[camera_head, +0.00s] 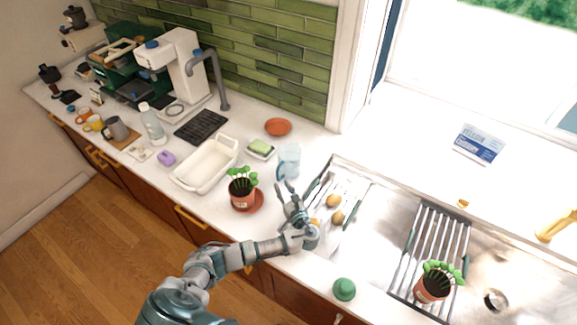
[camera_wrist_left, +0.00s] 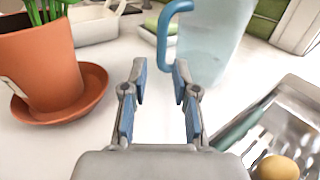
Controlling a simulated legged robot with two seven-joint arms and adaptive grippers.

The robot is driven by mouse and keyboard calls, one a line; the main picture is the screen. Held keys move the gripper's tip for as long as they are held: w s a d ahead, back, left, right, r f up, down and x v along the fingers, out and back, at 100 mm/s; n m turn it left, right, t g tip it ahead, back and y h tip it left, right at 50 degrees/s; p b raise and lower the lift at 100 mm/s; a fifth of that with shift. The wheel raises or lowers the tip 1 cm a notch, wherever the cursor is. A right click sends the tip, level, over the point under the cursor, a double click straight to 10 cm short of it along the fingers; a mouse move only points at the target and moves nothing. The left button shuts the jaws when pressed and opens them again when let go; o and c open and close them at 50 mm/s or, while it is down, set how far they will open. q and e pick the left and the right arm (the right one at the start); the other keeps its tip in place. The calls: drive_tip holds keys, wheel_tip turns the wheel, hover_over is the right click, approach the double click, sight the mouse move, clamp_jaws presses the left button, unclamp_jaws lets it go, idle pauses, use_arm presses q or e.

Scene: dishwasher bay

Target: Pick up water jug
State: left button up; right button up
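The water jug (camera_head: 290,160) is a clear bluish pitcher with a blue handle, standing upright on the white counter left of the sink. In the left wrist view the jug (camera_wrist_left: 213,40) is close ahead, and its blue handle (camera_wrist_left: 168,38) faces me at the upper middle. My left gripper (camera_head: 289,190) is just in front of the jug. In the left wrist view the gripper's fingers (camera_wrist_left: 158,75) are spread apart with nothing between them, short of the handle. My right gripper is not in view.
A potted plant (camera_head: 243,190) on a saucer stands left of my gripper. A sponge dish (camera_head: 261,149) and a white tub (camera_head: 206,165) sit farther left. The sink (camera_head: 385,215) is on the right, with a tray holding potatoes (camera_head: 333,201).

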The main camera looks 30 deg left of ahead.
sight(279, 179)
use_arm(q)
drive_tip(key=x, duration=0.5)
drive_tip(key=shift+f, duration=0.35)
drive_tip(key=shift+w+a, duration=0.1)
drive_tip(key=shift+w, duration=0.1)
drive_tip(key=shift+w+d, duration=0.1)
drive_tip(key=shift+d, duration=0.15)
drive_tip(key=shift+r, duration=0.1)
clamp_jaws()
drive_tip(key=shift+a, duration=0.2)
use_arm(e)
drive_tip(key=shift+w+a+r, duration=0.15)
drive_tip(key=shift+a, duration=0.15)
